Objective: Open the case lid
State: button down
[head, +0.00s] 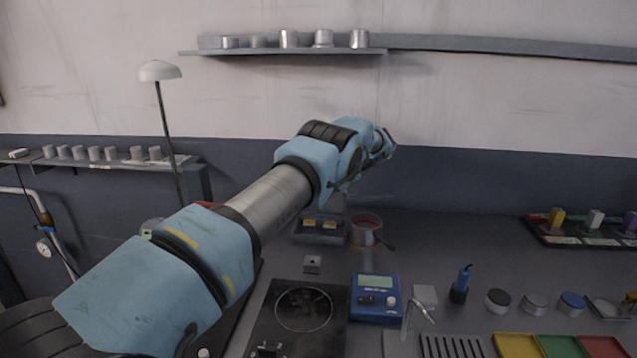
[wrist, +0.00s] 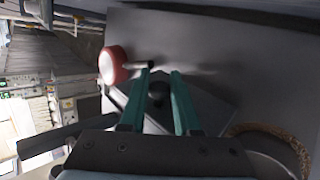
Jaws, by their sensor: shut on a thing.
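My gripper (wrist: 161,75) shows two teal fingers in the wrist view, closed about a small dark knob (wrist: 158,90). A flat grey panel lies behind the knob; I cannot tell for sure that it is the case lid. In the head view my gripper (head: 384,148) is at the far end of my outstretched arm, high above the back of the bench, with its fingertips hard to make out. The grey case (head: 320,239) stands below my arm near the back wall, with small yellow parts on it. My arm hides part of the case.
A pan (head: 365,232) with a reddish inside stands right beside the case; a red round vessel (wrist: 112,65) shows in the wrist view. A dark hotplate (head: 280,345), a blue meter (head: 375,298) and several small jars stand nearer. A shelf (head: 290,50) hangs above.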

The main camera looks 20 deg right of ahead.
jog(key=shift+w+a+f, duration=0.1)
jog(key=shift+f, duration=0.15)
jog(key=c, duration=0.6)
grip_release()
jog(key=shift+r, duration=0.1)
jog(key=v, duration=0.7)
jog(key=shift+d+r, duration=0.25)
